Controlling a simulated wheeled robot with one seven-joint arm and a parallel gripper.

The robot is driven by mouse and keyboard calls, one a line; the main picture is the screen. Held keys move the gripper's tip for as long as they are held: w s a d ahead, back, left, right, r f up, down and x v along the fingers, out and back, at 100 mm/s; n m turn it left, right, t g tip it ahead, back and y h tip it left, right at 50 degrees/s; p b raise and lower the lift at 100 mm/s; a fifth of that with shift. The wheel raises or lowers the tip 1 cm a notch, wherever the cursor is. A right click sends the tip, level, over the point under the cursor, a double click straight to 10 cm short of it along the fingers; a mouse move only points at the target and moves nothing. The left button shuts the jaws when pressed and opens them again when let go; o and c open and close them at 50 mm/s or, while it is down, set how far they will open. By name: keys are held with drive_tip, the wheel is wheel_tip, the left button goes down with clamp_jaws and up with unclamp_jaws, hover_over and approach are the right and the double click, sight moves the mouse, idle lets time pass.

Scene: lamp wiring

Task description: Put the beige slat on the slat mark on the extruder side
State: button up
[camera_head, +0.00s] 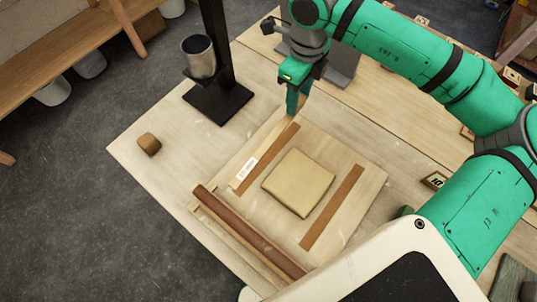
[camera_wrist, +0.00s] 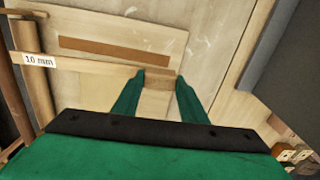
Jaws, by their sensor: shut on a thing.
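The beige slat (camera_head: 268,145) bears a white "10 mm" label and runs along the outer left side of the left brown mark strip (camera_head: 262,167). My gripper (camera_head: 293,110) is shut on the slat's far end. In the wrist view the slat (camera_wrist: 95,68) passes between my fingertips (camera_wrist: 160,82), beside the brown strip (camera_wrist: 115,50), which is uncovered. I cannot tell whether the slat touches the board (camera_head: 345,225). A second brown strip (camera_head: 333,207) lies bare on the board's right side.
A beige slab (camera_head: 298,183) lies between the strips. A brown roller (camera_head: 250,232) lies along the board's near-left edge. A black stand (camera_head: 218,98) with a metal cylinder (camera_head: 199,57) stands at the back left. A small brown block (camera_head: 149,144) sits on the table's left, with free room around it.

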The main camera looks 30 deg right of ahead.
drive_tip(key=shift+d+f+m, duration=0.15)
drive_tip(key=shift+m, duration=0.15)
wheel_tip(320, 180, down, 10)
drive_tip(key=shift+w+r, duration=0.1)
idle(0.4)
drive_tip(key=o, duration=1.1)
wheel_tip(320, 180, up, 12)
drive_tip(key=shift+f, duration=0.2)
drive_tip(key=shift+r, duration=0.2)
